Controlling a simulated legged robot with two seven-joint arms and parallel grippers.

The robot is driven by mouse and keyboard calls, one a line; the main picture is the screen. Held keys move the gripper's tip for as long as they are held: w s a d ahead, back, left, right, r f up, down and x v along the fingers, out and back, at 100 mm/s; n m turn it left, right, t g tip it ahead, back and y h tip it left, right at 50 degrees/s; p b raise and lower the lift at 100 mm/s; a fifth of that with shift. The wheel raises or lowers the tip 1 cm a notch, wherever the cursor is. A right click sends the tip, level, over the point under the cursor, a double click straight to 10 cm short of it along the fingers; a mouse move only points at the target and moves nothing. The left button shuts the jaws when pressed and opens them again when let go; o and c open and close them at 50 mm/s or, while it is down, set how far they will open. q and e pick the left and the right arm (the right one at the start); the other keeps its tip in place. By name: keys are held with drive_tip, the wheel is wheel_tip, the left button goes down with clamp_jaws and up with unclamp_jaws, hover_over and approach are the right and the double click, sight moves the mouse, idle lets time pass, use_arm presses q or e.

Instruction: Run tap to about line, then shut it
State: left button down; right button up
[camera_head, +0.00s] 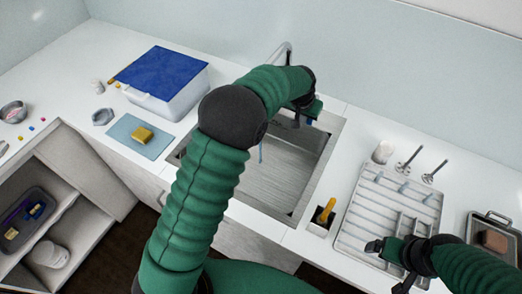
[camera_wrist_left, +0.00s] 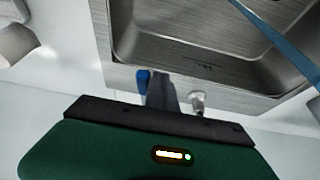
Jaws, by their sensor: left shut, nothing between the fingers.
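The sink (camera_head: 292,178) is a grey metal basin in the counter, partly hidden by my left arm. The tap spout (camera_head: 287,50) rises behind that arm; most of the tap is hidden. My left gripper (camera_head: 312,108) is at the back edge of the sink, shut and empty. In the left wrist view its fingers (camera_wrist_left: 163,90) are beside a blue knob (camera_wrist_left: 143,80) and a small metal fitting (camera_wrist_left: 197,101); contact is unclear. A pale blue strip (camera_wrist_left: 278,42), looking like running water, crosses the basin. No fill line or water level can be made out.
A blue-lidded white box (camera_head: 170,108) and a yellow sponge (camera_head: 142,134) on a blue mat are at left. Open shelves are below left.

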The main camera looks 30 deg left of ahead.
use_arm(q)
drive_tip(key=shift+d, duration=0.2)
use_arm(e)
drive_tip(key=shift+r, duration=0.1)
use_arm(q)
drive_tip(key=shift+w+d, duration=0.2)
drive_tip(key=shift+d, duration=0.55)
use_arm(e)
drive_tip(key=shift+r, duration=0.2)
use_arm(q)
drive_tip(key=shift+s+a+p, duration=0.2)
drive_tip(key=shift+a+p, duration=0.15)
drive_tip(key=shift+a, duration=0.05)
wheel_tip(320, 180, up, 4)
drive_tip(key=p, duration=0.3)
drive_tip(key=shift+r+p, duration=0.25)
drive_tip(key=shift+p, duration=0.1)
use_arm(e)
drive_tip(key=v, duration=0.3)
drive_tip(key=shift+w+r, duration=0.35)
drive_tip(key=shift+r, duration=0.1)
